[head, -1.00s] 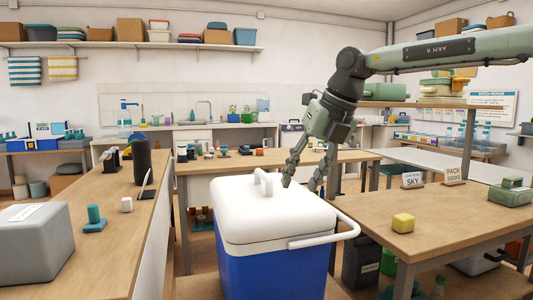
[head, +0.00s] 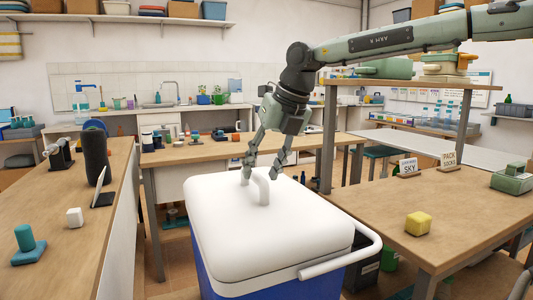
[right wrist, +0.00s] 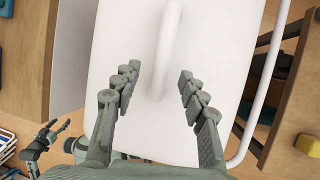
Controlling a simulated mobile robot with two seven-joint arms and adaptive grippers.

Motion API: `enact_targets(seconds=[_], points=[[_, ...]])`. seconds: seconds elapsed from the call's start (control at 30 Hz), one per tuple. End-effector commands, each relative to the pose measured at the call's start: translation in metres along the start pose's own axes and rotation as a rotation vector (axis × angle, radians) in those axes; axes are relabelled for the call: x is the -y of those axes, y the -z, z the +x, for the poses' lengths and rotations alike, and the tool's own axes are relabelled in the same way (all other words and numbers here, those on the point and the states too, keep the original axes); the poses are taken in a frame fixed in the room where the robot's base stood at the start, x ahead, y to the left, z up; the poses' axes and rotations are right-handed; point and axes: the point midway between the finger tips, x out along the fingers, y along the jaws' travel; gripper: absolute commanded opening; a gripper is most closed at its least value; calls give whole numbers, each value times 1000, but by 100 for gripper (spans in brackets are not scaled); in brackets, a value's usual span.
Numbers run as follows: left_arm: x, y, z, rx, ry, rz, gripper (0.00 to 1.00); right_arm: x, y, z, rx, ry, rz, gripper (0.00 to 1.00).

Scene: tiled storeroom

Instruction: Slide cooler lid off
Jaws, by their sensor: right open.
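A blue cooler (head: 222,283) with a white lid (head: 310,230) stands between the benches. The lid lies on the cooler and has a raised white bar handle (head: 263,187) on top. My right gripper (head: 262,173) is open and empty at the handle. In the right wrist view its fingers (right wrist: 159,74) are on either side of the lid handle (right wrist: 161,50), with gaps to it. A white carry handle (head: 345,262) sticks out at the cooler's right. My left gripper (right wrist: 57,126) shows small at the lower left of the right wrist view; its opening is unclear.
The right table (head: 460,225) holds a yellow block (head: 418,223) and signs. Another bench (head: 200,155) stands behind the cooler.

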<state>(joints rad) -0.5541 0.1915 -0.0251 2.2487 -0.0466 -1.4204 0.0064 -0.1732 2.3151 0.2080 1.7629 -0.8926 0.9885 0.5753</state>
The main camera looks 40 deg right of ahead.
Motion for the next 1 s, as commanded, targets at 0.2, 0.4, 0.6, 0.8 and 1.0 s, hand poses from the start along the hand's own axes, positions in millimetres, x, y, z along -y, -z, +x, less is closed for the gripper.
enact_targets(seconds=[0.2, 0.4, 0.6, 0.8, 1.0], points=[[0, 3, 0, -5, 0, -1, 58, 0, 1, 28, -2, 1, -1, 43], [-1, 4, 1, -7, -3, -4, 58, 0, 0, 37, 0, -1, -1, 43], [-3, 5, 1, -8, -7, -8, 58, 0, 0, 37, 0, 0, -1, 43], [-3, 5, 1, -9, -8, -9, 58, 0, 0, 36, 0, 0, -1, 19], [-3, 6, 0, -12, -7, -9, 58, 0, 0, 36, 0, 0, -1, 0]])
